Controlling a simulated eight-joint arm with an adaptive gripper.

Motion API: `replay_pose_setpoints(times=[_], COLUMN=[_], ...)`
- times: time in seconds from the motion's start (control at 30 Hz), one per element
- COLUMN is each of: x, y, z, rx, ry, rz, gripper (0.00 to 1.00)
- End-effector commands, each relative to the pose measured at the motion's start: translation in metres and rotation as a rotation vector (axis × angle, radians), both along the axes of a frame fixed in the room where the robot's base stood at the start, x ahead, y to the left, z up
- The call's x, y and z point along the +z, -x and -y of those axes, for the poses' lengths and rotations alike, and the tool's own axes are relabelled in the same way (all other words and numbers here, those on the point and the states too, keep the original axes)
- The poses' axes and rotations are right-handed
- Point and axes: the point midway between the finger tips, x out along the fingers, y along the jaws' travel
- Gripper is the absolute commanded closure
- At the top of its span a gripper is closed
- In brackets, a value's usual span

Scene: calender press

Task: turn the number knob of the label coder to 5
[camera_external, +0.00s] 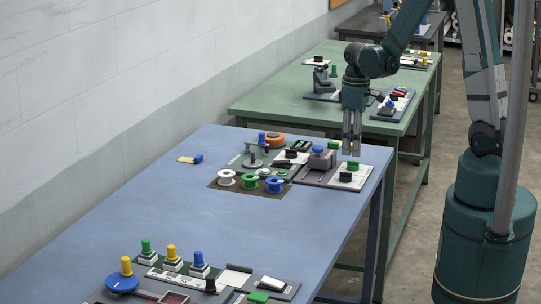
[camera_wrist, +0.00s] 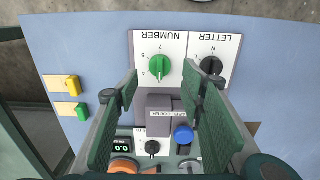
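The label coder is a grey block (camera_wrist: 160,108) marked LABEL CODER, with white dial plates beyond it in the wrist view. The number knob (camera_wrist: 160,67) is green, on the plate marked NUMBER, which appears upside down. Small digits surround it; I cannot tell which one it points at. The black letter knob (camera_wrist: 212,67) sits to its right. My gripper (camera_wrist: 165,88) is open and empty, its fingers spread either side of the grey block, with the number knob ahead of the gap. In the external view my gripper (camera_external: 352,152) points down above the number knob (camera_external: 353,166).
A blue-topped post (camera_wrist: 183,134), a black knob (camera_wrist: 152,147) and a small display (camera_wrist: 122,147) lie near the block. Yellow (camera_wrist: 62,83) and green (camera_wrist: 70,110) pieces are at left. White, green and blue spools (camera_external: 250,182) stand nearby on the blue table (camera_external: 200,220).

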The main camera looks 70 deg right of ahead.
Motion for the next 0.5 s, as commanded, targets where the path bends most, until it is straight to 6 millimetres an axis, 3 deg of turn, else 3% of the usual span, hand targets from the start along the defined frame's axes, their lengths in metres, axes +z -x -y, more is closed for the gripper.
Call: replay_pose_setpoints(times=[0.5], x=[-0.045], y=[0.000], z=[0.000], rx=[0.000], ry=[0.000], rz=[0.000], gripper=[0.60])
